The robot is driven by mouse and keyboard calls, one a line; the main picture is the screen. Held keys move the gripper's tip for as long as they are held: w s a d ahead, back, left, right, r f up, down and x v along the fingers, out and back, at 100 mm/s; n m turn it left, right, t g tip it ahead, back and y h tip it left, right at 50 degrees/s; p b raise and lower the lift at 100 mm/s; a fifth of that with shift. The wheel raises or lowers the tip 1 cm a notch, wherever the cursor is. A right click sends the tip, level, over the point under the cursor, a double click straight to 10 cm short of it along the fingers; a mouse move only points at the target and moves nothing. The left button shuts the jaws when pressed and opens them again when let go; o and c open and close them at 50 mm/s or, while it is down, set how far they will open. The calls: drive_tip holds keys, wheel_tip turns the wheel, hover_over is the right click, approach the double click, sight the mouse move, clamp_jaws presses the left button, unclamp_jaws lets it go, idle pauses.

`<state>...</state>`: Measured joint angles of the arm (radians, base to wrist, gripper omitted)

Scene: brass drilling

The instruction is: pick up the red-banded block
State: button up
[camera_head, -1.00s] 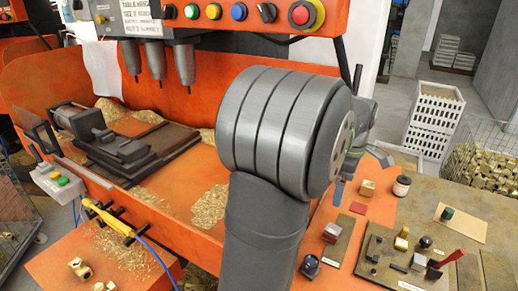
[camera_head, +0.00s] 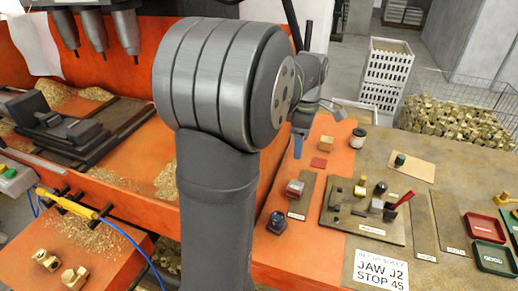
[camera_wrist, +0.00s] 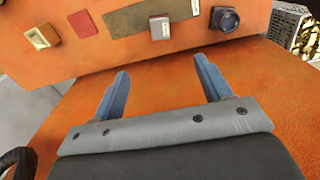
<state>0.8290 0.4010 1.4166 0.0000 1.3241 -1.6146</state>
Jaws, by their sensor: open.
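The red-banded block (camera_head: 295,188) is a small silvery-grey block with a reddish band. It sits on a narrow olive-brown strip (camera_head: 301,202) on the orange surface. In the wrist view the block (camera_wrist: 160,27) is at top centre, beyond the fingertips and roughly between their lines. My gripper (camera_wrist: 161,68) is open with two blue fingers apart and nothing between them. In the head view, one blue finger (camera_head: 298,146) shows beyond my arm, behind the block; the rest of the gripper is largely hidden.
A dark round-topped knob (camera_head: 277,222) stands near the strip's front end. A dark board (camera_head: 385,230) with several small parts is to the right.

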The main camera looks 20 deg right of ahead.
drive_tip(key=m+t+h, duration=0.3)
drive_tip(key=m, duration=1.5)
approach(296, 186)
drive_tip(key=x, duration=1.1)
drive_tip(key=shift+w+f, duration=0.1)
drive_tip(key=shift+f, duration=0.05)
clamp_jaws()
